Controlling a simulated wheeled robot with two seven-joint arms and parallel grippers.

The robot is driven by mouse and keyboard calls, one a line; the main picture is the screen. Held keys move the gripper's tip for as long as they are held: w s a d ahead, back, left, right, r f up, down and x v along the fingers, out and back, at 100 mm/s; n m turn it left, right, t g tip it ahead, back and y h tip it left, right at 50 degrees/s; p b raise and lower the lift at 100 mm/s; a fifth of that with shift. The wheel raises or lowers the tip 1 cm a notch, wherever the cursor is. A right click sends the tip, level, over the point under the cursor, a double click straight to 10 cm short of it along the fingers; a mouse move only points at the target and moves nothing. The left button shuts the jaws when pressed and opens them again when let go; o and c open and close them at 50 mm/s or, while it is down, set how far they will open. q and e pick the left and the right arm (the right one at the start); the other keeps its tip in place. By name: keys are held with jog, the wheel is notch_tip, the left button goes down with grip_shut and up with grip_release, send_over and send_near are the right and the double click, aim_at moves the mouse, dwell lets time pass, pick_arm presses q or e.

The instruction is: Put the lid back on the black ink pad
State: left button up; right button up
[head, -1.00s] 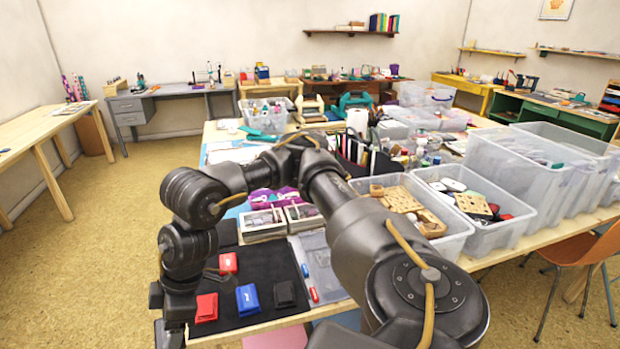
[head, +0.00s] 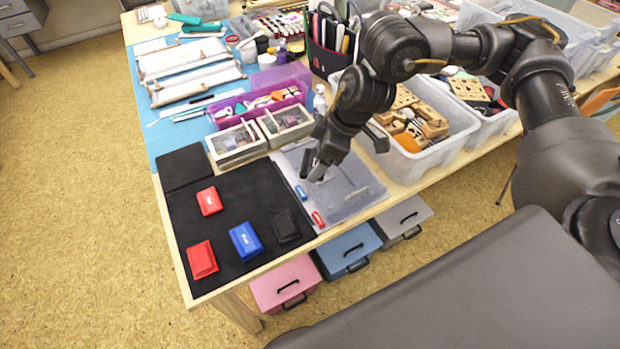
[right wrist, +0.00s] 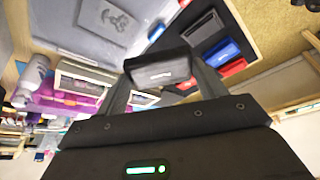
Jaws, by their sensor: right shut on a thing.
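The black ink pad (head: 284,226) sits on the black mat, right of the blue one; it also shows in the right wrist view (right wrist: 203,27). In the head view the lid is mostly hidden by the gripper. My left gripper is not in view.
A blue ink pad (head: 246,241) and red ones (head: 201,260) (head: 209,201) stand on the black mat (head: 200,228).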

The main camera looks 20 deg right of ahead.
aim_at(303, 168)
jog(key=a+p, duration=0.1)
jog(key=p, duration=0.2)
jog(key=shift+r+n, duration=0.4)
jog(key=a+n+p, duration=0.1)
jog(key=p, duration=0.1)
jog(key=a+p, duration=0.1)
jog(key=p, duration=0.2)
jog(key=shift+a+f+n+g, duration=0.3)
jog(key=shift+a+n+g, duration=0.05)
jog(key=shift+n+g, duration=0.05)
jog(key=s+a+f+n+p, duration=0.1)
jog(key=a+p, duration=0.1)
jog(key=s+a+f+n+g+p, duration=0.1)
jog(key=a+f+p, duration=0.1)
jog(key=p, duration=0.1)
jog(key=s+a+f+n+p, duration=0.1)
jog(key=s+a+f+p, duration=0.1)
jog(key=shift+n+y, duration=0.4)
jog(key=shift+f+g, duration=0.15)
jog(key=shift+g, duration=0.15)
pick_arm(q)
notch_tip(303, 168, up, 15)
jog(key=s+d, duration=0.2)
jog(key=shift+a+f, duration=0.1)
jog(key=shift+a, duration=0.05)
